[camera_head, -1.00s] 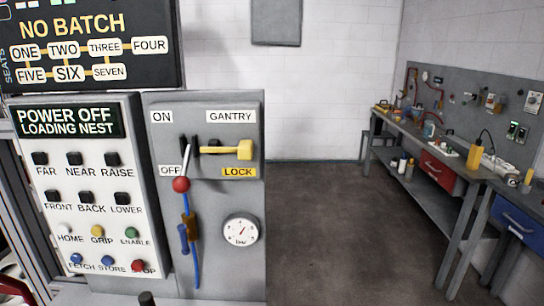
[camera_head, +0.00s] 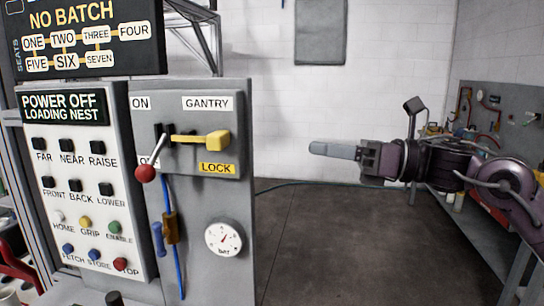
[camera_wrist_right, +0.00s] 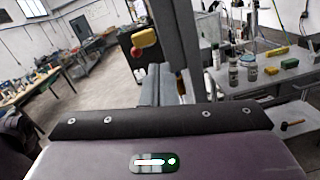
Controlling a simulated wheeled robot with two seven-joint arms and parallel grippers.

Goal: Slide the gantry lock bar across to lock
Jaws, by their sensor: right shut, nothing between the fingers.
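The yellow lock bar (camera_head: 205,140) sticks out level from the grey gantry panel (camera_head: 190,105), its block-like knob at the right end, above the yellow LOCK label (camera_head: 216,168). A black slot piece is at its left end. My right gripper (camera_head: 318,148) is shut and empty, pointing left at about bar height, clearly apart from the knob and right of the panel's edge. In the right wrist view its fingers (camera_wrist_right: 152,88) point toward a yellow knob (camera_wrist_right: 145,37), apparently the bar's, beside the grey panel edge. My left gripper is not in view.
A lever with a red ball (camera_head: 145,173) hangs toward OFF, left of the bar. A gauge (camera_head: 224,239) and blue cable (camera_head: 179,250) sit lower on the panel. The button panel (camera_head: 85,180) stands left. Space between gripper and panel is clear.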

